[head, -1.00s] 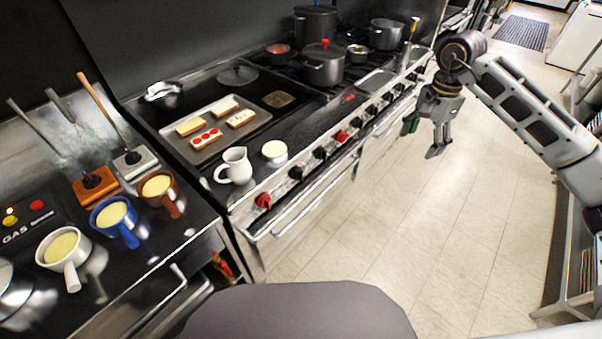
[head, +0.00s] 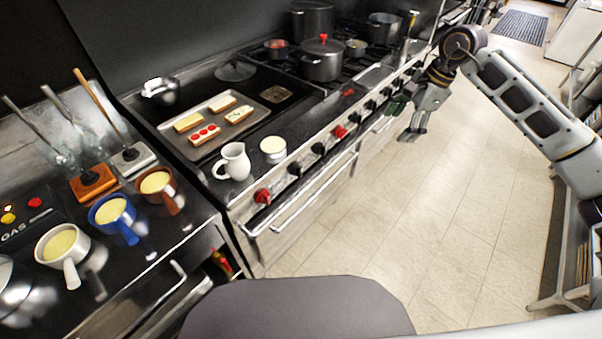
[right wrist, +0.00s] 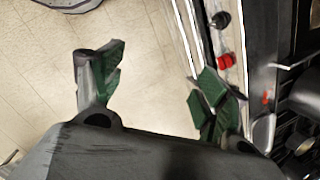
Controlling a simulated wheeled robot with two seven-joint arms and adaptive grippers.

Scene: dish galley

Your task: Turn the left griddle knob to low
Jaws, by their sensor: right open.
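The left griddle knob (head: 262,196) is red and sits at the near left end of the range's front panel, below the white jug. A second red knob (head: 340,131) is farther along, with black knobs between. A red knob (right wrist: 225,61) and a black knob (right wrist: 220,20) show in the right wrist view, right of my fingers. My right gripper (head: 404,121) is open and empty, in front of the range's far part, well away from the left griddle knob. Its green-padded fingers (right wrist: 160,85) are spread in the wrist view. My left gripper is out of view.
A white jug (head: 234,162) and a cream-filled cup (head: 273,149) stand near the range's front edge. A tray (head: 238,126) of food lies on the griddle. A rail (head: 315,190) runs below the knobs. The floor (head: 440,220) before the range is clear.

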